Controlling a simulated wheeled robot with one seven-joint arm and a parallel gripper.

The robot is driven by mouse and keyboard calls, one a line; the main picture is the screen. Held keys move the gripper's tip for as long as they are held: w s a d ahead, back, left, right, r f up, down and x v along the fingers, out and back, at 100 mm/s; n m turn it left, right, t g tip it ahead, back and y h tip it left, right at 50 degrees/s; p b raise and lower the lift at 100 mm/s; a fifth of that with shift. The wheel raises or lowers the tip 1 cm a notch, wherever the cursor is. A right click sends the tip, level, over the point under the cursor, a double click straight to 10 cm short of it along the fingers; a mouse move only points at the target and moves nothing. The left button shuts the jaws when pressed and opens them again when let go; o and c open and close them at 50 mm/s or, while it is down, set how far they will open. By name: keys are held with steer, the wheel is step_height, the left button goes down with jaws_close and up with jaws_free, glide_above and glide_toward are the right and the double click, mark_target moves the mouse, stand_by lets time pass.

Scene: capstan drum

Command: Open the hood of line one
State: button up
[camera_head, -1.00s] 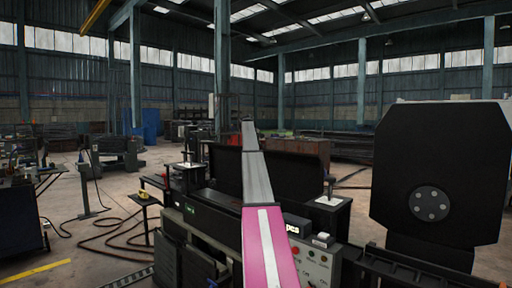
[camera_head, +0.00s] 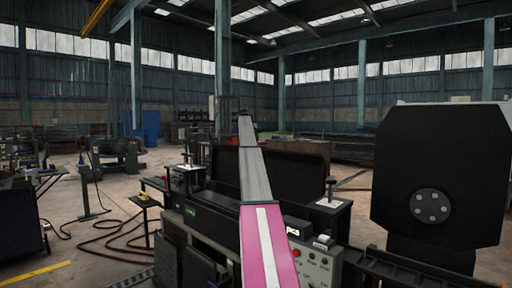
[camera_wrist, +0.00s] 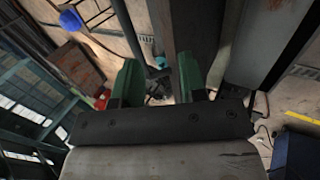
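In the head view, a long black machine (camera_head: 212,222) stands in front of me with a control box (camera_head: 316,262) at its near right. Wide dark panels (camera_head: 300,175) rise along its back; I cannot tell which is the hood of line one or whether it is open. My pink and grey arm reaches over the machine and hides its middle. My gripper shows in the wrist view (camera_wrist: 160,80): its two green fingers are apart, with nothing visibly held. Beyond them are dark beams (camera_wrist: 168,30); contact is not seen.
A large black plate with a round hub (camera_head: 430,205) stands close at the right. Small posts on stands (camera_head: 330,190) flank the panels. Hoses (camera_head: 110,240) lie on the floor at left. A workbench (camera_head: 20,200) is at far left.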

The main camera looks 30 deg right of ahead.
steer(key=v, duration=0.5)
steer(key=shift+a+r, duration=0.1)
steer(key=shift+r, duration=0.1)
steer(key=s+a+f+y, duration=0.1)
steer(key=s+a+f, duration=0.65)
steer(key=f, duration=0.75)
steer(key=s+a+f+m+y, duration=0.1)
steer(key=s+a+f, duration=0.4)
steer(key=a+f, duration=0.8)
steer(key=s+a+f+y, duration=0.1)
steer(key=s+a+f, duration=0.6)
steer(key=f, duration=1)
steer(key=s+a+f+m+y, duration=0.1)
steer(key=s+a+f, duration=0.5)
steer(key=s, duration=0.6)
steer(key=s+a+f+m+g+y, duration=0.1)
steer(key=s+a+f, duration=0.6)
steer(key=s, duration=0.4)
steer(key=s+a+f+m+g, duration=0.1)
steer(key=s+a+f, duration=0.6)
steer(key=s, duration=0.5)
steer(key=shift+s+a+f+y, duration=0.2)
steer(key=shift+s+f+y, duration=0.15)
steer(key=shift+f, duration=0.45)
steer(key=shift+d, duration=0.1)
